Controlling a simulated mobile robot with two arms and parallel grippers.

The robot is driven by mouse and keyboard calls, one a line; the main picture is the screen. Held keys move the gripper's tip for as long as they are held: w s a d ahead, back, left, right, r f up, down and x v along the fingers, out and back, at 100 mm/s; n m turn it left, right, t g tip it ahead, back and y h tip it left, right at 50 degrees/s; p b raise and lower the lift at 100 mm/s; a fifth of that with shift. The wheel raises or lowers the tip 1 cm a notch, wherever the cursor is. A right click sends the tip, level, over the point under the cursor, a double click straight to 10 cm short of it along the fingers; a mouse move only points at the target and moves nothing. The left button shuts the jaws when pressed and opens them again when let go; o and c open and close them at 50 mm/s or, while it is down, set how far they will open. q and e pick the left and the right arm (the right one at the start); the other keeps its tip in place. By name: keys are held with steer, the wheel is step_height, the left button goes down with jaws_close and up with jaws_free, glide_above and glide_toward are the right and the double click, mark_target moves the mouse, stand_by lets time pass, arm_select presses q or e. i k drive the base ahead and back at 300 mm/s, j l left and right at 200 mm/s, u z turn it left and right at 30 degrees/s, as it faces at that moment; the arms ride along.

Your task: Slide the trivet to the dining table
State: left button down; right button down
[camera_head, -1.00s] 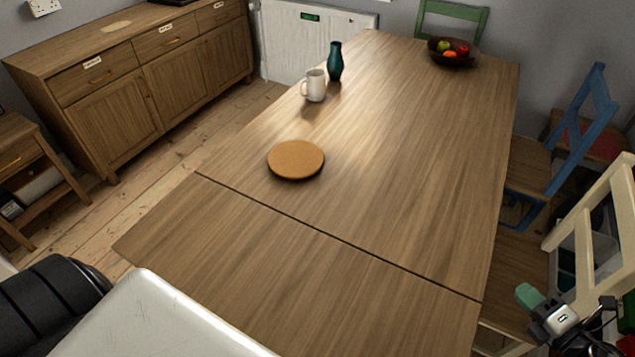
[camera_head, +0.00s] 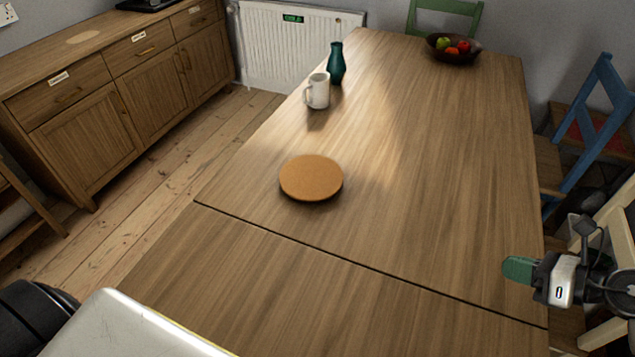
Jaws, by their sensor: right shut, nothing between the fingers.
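The trivet (camera_head: 311,177) is a round, tan, cork-like disc. It lies flat on the wooden dining table (camera_head: 420,180), a little beyond the seam across the tabletop. My right gripper (camera_head: 519,269) is at the right edge of the picture, over the table's right edge, with green fingertips pointing left. It is shut and empty, well apart from the trivet. My left gripper is not in view.
A white mug (camera_head: 318,92) and a dark teal vase (camera_head: 336,64) stand beyond the trivet. A fruit bowl (camera_head: 453,51) sits at the far end. Blue (camera_head: 590,125) and green (camera_head: 445,7) chairs flank the table. A sideboard (camera_head: 110,85) stands left. The tabletop around the trivet is clear.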

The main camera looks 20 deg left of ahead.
mark_target(308, 177)
steer(key=i+j, duration=0.1)
steer(key=j, duration=0.35)
steer(key=i+j, duration=0.1)
steer(key=j, duration=0.35)
steer(key=i+j, duration=0.1)
steer(key=j, duration=0.35)
